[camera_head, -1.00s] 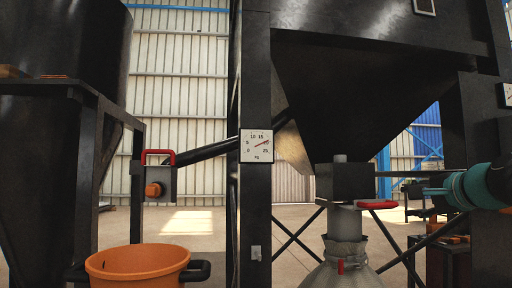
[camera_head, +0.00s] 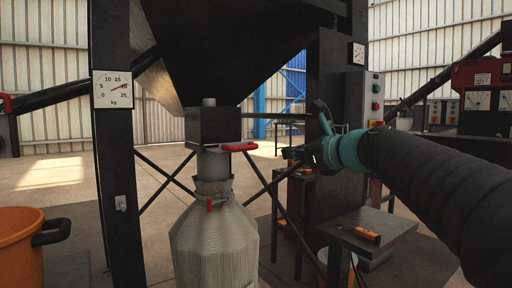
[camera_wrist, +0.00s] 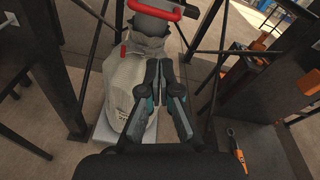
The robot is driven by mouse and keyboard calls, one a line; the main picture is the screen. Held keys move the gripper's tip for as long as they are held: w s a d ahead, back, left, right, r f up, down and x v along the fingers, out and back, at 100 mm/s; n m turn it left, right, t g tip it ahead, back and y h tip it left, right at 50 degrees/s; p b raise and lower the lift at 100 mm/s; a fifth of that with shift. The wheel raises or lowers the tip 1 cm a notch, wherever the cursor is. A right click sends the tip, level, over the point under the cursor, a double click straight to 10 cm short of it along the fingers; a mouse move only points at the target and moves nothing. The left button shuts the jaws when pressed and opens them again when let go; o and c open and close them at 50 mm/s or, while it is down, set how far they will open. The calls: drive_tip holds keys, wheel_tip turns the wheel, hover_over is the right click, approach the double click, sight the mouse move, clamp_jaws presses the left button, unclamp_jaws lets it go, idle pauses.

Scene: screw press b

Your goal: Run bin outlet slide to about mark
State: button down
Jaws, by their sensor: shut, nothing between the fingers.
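The bin outlet is a dark box (camera_head: 213,125) under the black hopper, with a red slide handle (camera_head: 239,147) at its right front. The red handle also shows at the top of the wrist view (camera_wrist: 153,9). A white dial marked in kg (camera_head: 113,89) hangs on the left post, its needle pointing right, near 20. A pale sack (camera_head: 214,240) hangs below the outlet, its neck gathered round the spout. My gripper (camera_head: 296,155) is right of the handle, apart from it. In the wrist view my gripper (camera_wrist: 159,66) is shut and empty, its fingers in front of the sack.
Diagonal dark braces (camera_head: 268,190) stand behind the sack and below my gripper. A small table (camera_head: 385,224) with an orange tool lies at right. A control box with buttons (camera_head: 366,97) is on the right post. An orange bucket (camera_head: 20,245) is at left.

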drive_tip(key=w+a+f+m, duration=0.1)
drive_tip(key=w+a+m, duration=0.2)
drive_tip(key=w+a, duration=0.6)
drive_tip(key=shift+w+m+p, duration=0.3)
drive_tip(key=shift+w+p, duration=0.05)
drive_tip(key=shift+w, duration=0.55)
